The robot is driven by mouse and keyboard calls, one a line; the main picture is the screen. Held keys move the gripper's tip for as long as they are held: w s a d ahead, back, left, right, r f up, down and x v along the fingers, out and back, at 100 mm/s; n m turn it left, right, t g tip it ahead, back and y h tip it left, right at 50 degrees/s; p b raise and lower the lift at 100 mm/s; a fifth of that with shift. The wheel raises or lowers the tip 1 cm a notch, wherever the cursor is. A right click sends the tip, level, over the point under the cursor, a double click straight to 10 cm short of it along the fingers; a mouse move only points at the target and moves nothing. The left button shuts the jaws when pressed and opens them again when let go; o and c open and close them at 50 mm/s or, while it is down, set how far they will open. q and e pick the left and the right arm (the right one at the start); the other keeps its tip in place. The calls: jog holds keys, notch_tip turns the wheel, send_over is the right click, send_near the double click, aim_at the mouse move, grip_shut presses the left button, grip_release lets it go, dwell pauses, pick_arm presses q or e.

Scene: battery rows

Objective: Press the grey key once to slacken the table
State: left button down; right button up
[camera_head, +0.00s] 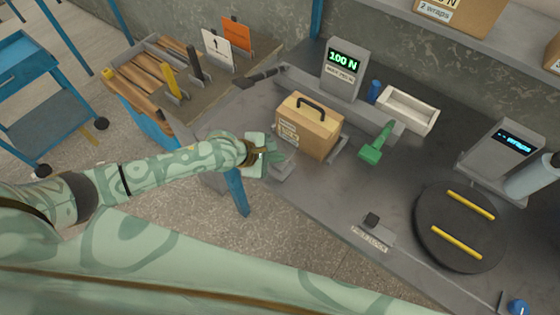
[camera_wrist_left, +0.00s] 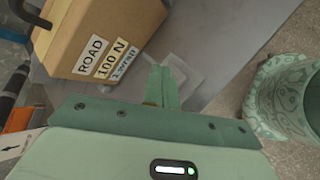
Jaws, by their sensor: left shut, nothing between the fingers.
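In the left wrist view the closed fingertips (camera_wrist_left: 162,72) point at the plate's left part. My right gripper is not in view.
A display reading 100 N (camera_head: 344,62) stands behind the box. A green lever (camera_head: 375,148), a white tray (camera_head: 407,108) and a black turntable with yellow bars (camera_head: 462,205) are to the right.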

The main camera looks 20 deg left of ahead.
aim_at(276, 165)
pick_arm(q)
jog(key=shift+f, duration=0.25)
jog(key=shift+f+b, duration=0.35)
jog(key=shift+f, duration=0.6)
dwell(0.8)
dwell(0.3)
jog(key=shift+r+p, duration=1.35)
jog(key=shift+p, duration=0.2)
notch_tip(276, 165, up, 5)
jog(key=p, duration=0.6)
jog(key=shift+r, duration=0.1)
